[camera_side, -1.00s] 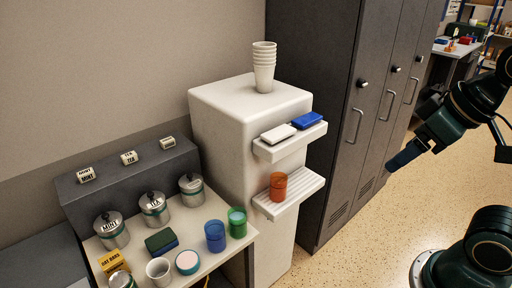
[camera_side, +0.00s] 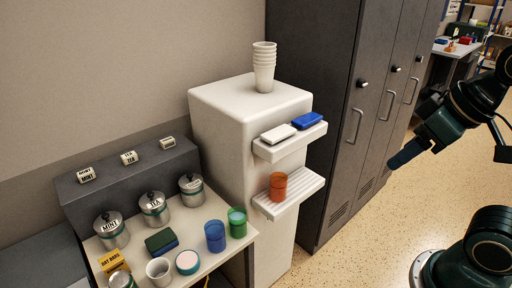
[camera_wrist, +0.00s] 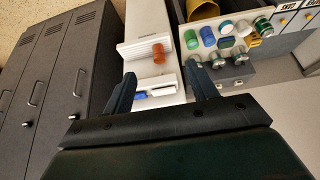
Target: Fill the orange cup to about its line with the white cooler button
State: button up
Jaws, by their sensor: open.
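The orange cup (camera_side: 278,186) stands upright on the ribbed lower shelf (camera_side: 299,199) of the white water cooler (camera_side: 222,122). The white button (camera_side: 278,133) lies on the upper ledge, left of the blue button (camera_side: 307,120). In the wrist view, the orange cup (camera_wrist: 158,53) shows beyond the fingers, with the white button (camera_wrist: 163,90) nearer, between them. My gripper (camera_wrist: 165,88) is open and empty. In the side view my gripper (camera_side: 396,162) hangs at the right, well clear of the cooler. The cup's line and fill level cannot be made out.
A stack of white cups (camera_side: 264,68) stands on the cooler. Blue (camera_side: 215,236) and green (camera_side: 237,222) cups and several tins stand on the side counter (camera_side: 212,262) at left. Grey lockers (camera_side: 325,150) stand right behind the cooler. The space between gripper and cooler is clear.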

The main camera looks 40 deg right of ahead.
jog(key=shift+w+r, duration=0.2)
jog(key=c, duration=0.7)
jog(key=shift+w+r+m, duration=0.25)
jog(key=shift+m, duration=0.05)
jog(key=c, duration=0.4)
jog(key=w+r+m, duration=0.1)
jog(key=w, duration=0.1)
jog(key=w+r+m+g, duration=0.1)
jog(key=w+r, duration=0.1)
jog(key=w, duration=0.1)
jog(key=w+r+m, duration=0.2)
jog(key=w, duration=0.1)
jog(key=shift+d+r, duration=0.2)
jog(key=shift+d, duration=0.1)
grip_shut()
jog(key=w+d+f+m+g, duration=0.1)
jog(key=w+m, duration=0.5)
jog(key=w, duration=0.7)
jog(key=w+d+f+m+g, duration=0.1)
jog(key=w+d+m+g, duration=0.1)
jog(key=w+m, duration=0.5)
jog(key=shift+w+d+f+g, duration=0.15)
jog(key=shift+w+d+g, duration=0.45)
jog(key=shift+w, duration=2.4)
jog(key=shift+a, duration=0.3)
